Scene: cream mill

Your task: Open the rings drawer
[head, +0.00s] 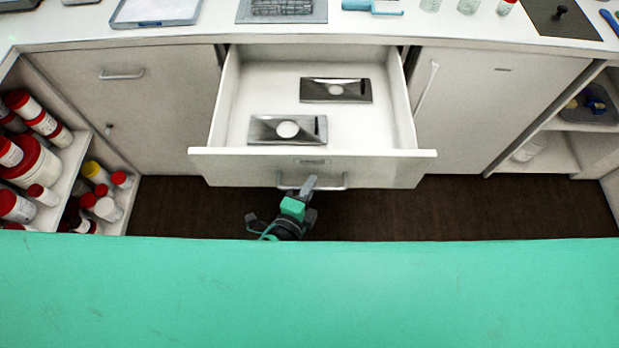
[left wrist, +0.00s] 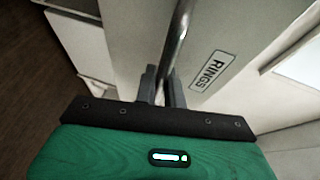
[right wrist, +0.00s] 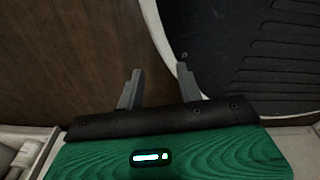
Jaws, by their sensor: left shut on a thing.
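The rings drawer (head: 230,166) is pulled out from the counter, with its inside in plain view. Its label reads RINGS in the left wrist view (left wrist: 209,72). Two dark metal plates (head: 336,90) (head: 265,130), each with a pale round spot, lie inside it. Its bar handle (head: 335,184) is on the front panel. My left gripper (head: 309,185) is shut on the handle, and the bar (left wrist: 180,35) runs between its fingers in the left wrist view. My right gripper (right wrist: 158,82) shows only in its own wrist view, with its fingers apart and nothing between them.
A closed cabinet door (head: 130,110) is left of the drawer, another (head: 485,110) right of it. Shelves with red-lidded jars (head: 35,160) stand at far left, and an open shelf (head: 570,140) at far right. Labware lies on the white countertop (head: 400,27). Dark floor (head: 430,212) lies below.

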